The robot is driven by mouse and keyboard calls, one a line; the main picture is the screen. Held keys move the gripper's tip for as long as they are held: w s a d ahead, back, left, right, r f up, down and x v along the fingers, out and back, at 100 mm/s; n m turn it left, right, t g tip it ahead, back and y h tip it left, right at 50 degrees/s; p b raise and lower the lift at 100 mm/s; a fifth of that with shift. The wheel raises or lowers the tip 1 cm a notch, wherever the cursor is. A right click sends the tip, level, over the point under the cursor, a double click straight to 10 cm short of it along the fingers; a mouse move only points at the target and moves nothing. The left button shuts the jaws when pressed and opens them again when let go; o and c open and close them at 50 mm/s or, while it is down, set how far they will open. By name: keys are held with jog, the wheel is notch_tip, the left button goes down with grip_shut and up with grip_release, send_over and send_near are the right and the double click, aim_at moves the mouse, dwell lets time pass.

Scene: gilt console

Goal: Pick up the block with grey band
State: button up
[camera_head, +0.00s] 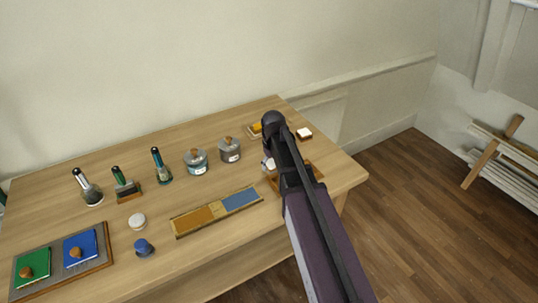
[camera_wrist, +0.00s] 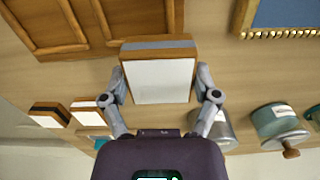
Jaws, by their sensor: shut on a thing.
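The block with grey band (camera_wrist: 158,80) has a broad white face, wooden edges and a grey stripe along its far side. It sits between the two fingers of my gripper (camera_wrist: 159,72) in the wrist view, with one finger against each side. In the head view my arm hides most of the gripper and the block. I cannot tell whether the block touches the table.
A wooden compartment tray (camera_wrist: 85,22) lies just beyond the block; part of it shows in the head view (camera_head: 318,170). A dark-banded block (camera_wrist: 48,115) and a white-topped block (camera_wrist: 86,104) are to the left. Jars (camera_head: 230,150), bottles (camera_head: 161,166) and a long two-coloured board (camera_head: 217,211) occupy the table.

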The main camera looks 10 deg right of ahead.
aim_at(271, 170)
jog(key=shift+s+r, duration=0.1)
jog(key=shift+s, duration=1.2)
